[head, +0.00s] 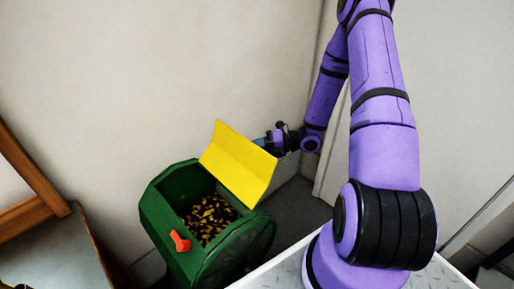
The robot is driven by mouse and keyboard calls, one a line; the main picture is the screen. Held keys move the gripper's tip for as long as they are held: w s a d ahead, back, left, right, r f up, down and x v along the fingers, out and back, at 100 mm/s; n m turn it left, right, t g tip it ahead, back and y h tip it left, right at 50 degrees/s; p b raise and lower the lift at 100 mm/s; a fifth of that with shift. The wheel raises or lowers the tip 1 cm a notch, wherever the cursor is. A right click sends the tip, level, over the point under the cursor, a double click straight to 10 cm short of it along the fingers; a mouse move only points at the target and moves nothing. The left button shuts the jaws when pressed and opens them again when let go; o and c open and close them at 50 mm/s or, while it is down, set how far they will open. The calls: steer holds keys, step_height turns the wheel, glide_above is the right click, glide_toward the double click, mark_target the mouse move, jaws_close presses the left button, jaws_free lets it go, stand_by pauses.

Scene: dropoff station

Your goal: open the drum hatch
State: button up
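The green drum (167,220) stands low in the left middle of the head view. Its yellow hatch (238,165) is swung up and tilted back, so the opening is uncovered. Dark and yellow-brown bits (209,216) show inside. A red-orange latch handle (180,241) sits on the drum's front edge. My gripper (268,140) is behind the upper right edge of the hatch. Its fingertips are partly hidden by the hatch, and I cannot tell whether they touch it or are open or shut.
A grey table with a wooden frame (35,170) stands at the left. Plain walls rise close behind the drum, with a corner behind my arm. A light metal surface (290,269) lies at the lower right of the drum. Dark floor (297,208) shows between drum and wall.

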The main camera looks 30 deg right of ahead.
mark_target(252, 144)
steer(key=shift+a, duration=0.2)
steer(key=shift+c, duration=0.2)
jaws_close()
steer(key=a+r, duration=0.1)
steer(key=r, duration=0.1)
steer(key=a, duration=0.1)
steer(key=shift+s+a+r+n+g+h, duration=0.25)
steer(key=shift+a+r+n+g+h, duration=0.05)
steer(key=shift+a+r, duration=0.4)
steer(key=shift+a, duration=0.05)
